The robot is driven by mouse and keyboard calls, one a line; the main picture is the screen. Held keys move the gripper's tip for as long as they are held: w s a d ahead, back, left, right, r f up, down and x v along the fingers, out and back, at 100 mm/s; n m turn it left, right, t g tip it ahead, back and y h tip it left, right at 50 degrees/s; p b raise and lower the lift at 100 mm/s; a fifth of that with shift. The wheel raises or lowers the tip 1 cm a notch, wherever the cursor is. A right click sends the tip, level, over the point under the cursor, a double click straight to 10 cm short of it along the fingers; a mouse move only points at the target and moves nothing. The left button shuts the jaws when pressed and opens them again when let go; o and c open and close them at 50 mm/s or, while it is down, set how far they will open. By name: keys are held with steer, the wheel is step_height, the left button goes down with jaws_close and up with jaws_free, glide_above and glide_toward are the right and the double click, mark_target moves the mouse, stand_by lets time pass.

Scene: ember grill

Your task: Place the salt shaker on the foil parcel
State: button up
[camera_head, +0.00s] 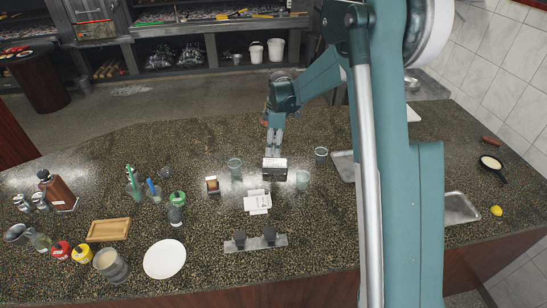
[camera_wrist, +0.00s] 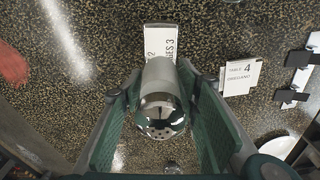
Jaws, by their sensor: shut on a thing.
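My gripper (camera_wrist: 162,84) is shut on the salt shaker (camera_wrist: 160,104), a silvery cylinder with a shiny domed, perforated cap that faces the wrist camera. The shaker sits between the two green finger pads. In the head view my gripper (camera_head: 273,143) is above the counter's middle, over or just behind a small dark box-like thing with a white label (camera_head: 274,168); the shaker is too small to make out there. I cannot make out the foil parcel for certain in either view. Crumpled silvery bundles (camera_head: 161,57) lie on the back shelf, too small to identify.
Green-tinted glasses (camera_head: 235,168) stand near the gripper on the speckled counter (camera_head: 210,235). A printed card (camera_head: 257,201) lies in front; an oregano card (camera_wrist: 240,77) shows in the wrist view. A white plate (camera_head: 165,259), wooden board (camera_head: 108,230) and bottles are left. Metal trays (camera_head: 461,208) are right.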

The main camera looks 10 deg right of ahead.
mark_target(273, 162)
steer(key=shift+f, duration=0.95)
steer(key=shift+f, duration=0.1)
steer(key=shift+f, duration=1.75)
steer(key=shift+f, duration=0.15)
steer(key=o, duration=1)
steer(key=r, duration=0.8)
steer(key=d+r, duration=0.1)
steer(key=r, duration=0.3)
steer(key=shift+s+r, duration=0.15)
